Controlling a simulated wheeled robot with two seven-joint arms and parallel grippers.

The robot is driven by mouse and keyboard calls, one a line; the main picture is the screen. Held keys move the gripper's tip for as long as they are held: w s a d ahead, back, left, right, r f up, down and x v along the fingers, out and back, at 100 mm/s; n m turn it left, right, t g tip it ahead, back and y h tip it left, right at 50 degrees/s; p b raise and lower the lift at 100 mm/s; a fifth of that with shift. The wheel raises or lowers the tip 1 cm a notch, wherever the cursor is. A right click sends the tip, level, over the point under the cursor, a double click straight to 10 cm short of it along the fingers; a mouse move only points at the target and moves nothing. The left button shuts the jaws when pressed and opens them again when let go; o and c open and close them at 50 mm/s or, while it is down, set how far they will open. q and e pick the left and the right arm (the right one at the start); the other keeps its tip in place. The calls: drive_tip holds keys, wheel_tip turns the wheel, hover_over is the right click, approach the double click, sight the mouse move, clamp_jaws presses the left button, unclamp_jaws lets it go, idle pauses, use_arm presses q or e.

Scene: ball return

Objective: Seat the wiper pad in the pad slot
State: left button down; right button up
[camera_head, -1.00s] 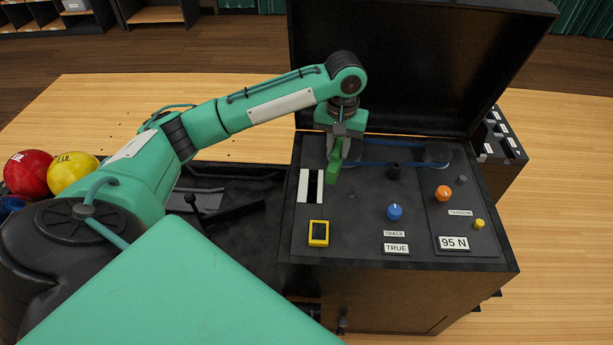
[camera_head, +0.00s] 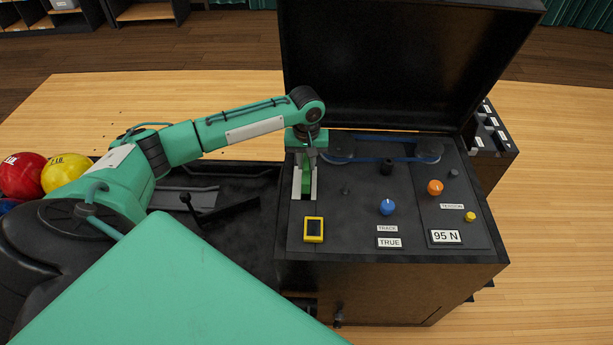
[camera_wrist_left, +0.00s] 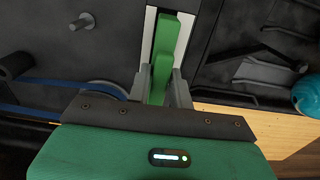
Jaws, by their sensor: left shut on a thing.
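The wiper pad is a green bar (camera_head: 305,181) held upright in my left gripper (camera_head: 306,163), whose jaws are shut on it. In the left wrist view the pad (camera_wrist_left: 164,50) sticks out beyond the two grey fingers (camera_wrist_left: 162,85). The pad slot (camera_head: 296,184) is a dark opening between white strips on the left of the black panel. The pad is over the slot, lined up along it, and hides most of the opening. Whether its lower edge is above the slot or inside it, I cannot tell. My right gripper is out of view.
A yellow-framed switch (camera_head: 314,229) sits just in front of the slot. A small dark peg (camera_head: 345,191), a blue knob (camera_head: 387,207) and an orange knob (camera_head: 435,187) stand to the right. A blue belt (camera_head: 380,159) runs behind. The raised lid (camera_head: 390,70) blocks the back.

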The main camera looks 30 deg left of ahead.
sight(307, 175)
use_arm(q)
wheel_tip(307, 175, down, 6)
drive_tip(key=shift+r, duration=0.1)
drive_tip(key=shift+f, duration=0.2)
drive_tip(key=c, duration=1.3)
unclamp_jaws()
drive_tip(key=shift+o, duration=0.2)
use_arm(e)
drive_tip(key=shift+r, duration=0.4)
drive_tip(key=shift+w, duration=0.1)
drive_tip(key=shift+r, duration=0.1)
